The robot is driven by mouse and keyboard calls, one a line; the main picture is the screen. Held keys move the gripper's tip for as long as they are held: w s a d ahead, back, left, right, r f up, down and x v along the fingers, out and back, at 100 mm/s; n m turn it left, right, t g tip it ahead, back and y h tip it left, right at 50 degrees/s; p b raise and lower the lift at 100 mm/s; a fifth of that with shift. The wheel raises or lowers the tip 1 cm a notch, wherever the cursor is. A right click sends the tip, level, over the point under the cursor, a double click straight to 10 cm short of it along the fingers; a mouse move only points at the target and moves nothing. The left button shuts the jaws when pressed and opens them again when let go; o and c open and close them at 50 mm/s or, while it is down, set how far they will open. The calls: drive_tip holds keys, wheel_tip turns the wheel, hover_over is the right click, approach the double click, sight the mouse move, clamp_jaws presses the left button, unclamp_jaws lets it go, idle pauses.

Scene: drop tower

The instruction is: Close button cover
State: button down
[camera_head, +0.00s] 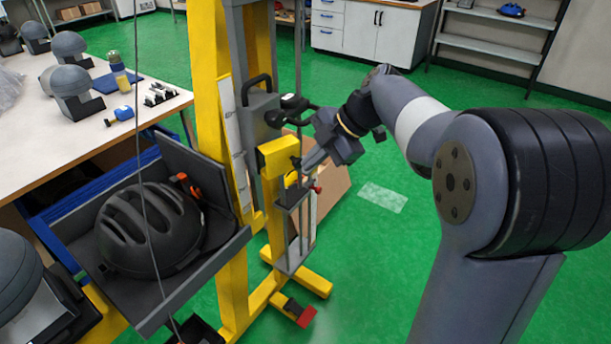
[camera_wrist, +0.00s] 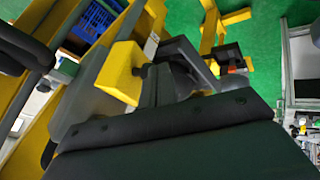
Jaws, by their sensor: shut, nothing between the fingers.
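The yellow and grey drop tower (camera_head: 209,120) stands in the middle of the head view. A yellow block (camera_head: 278,156) sits on its right side, with a small dark box with yellow on it (camera_head: 290,190) just below. A small red part (camera_head: 318,189) shows at the right of this box. I cannot tell which piece is the button cover, or whether it is open. My gripper (camera_head: 304,168) is shut and empty, close beside the block and the box; contact is unclear. In the wrist view, the yellow block (camera_wrist: 122,75) is just ahead of my dark gripper (camera_wrist: 172,85).
A grey tray (camera_head: 205,262) holding a black helmet (camera_head: 150,228) juts out left of the tower. A white workbench (camera_head: 50,135) with helmets and tools is behind it. A cardboard box (camera_head: 333,180) stands behind the tower. Green floor is free at right.

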drive_tip(key=shift+w+d+n, duration=0.1)
drive_tip(key=shift+w+n, duration=0.2)
drive_tip(key=shift+w, duration=1.6)
drive_tip(key=shift+w+r, duration=0.1)
drive_tip(key=shift+b, duration=0.45)
drive_tip(key=shift+s+a+b, duration=0.45)
drive_tip(key=shift+s+a, duration=0.05)
drive_tip(key=shift+s, duration=0.2)
drive_tip(key=shift+s+d, duration=0.1)
